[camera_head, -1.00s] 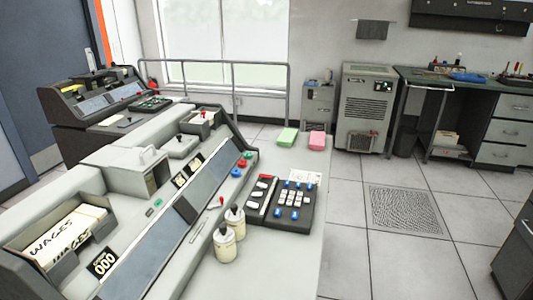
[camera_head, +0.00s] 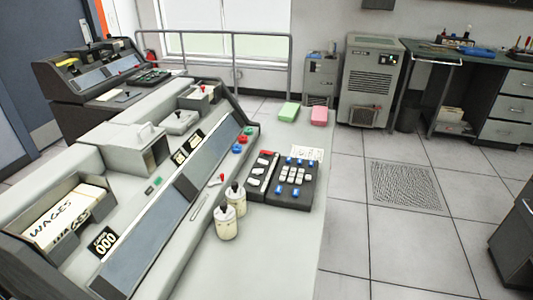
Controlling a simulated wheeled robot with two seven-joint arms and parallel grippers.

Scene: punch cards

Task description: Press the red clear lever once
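The grey punch-card machine (camera_head: 75,168) fills the left and centre of the view. A small red-tipped lever (camera_head: 222,178) stands on its sloped front beside a thin slot. Another red-topped lever (camera_head: 201,89) stands at the far end of the machine. I cannot tell from the picture which is the clear lever. A black keypad (camera_head: 300,202) with blue and white keys and one red key (camera_head: 265,153) sits on the front ledge. Neither of my grippers is in view.
Two cream pots (camera_head: 226,224) with dark tops stand on the ledge near the slot. Pink (camera_head: 319,116) and green (camera_head: 288,112) blocks lie at its far end. A metal railing (camera_head: 220,36) runs behind. Tiled floor is open at right.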

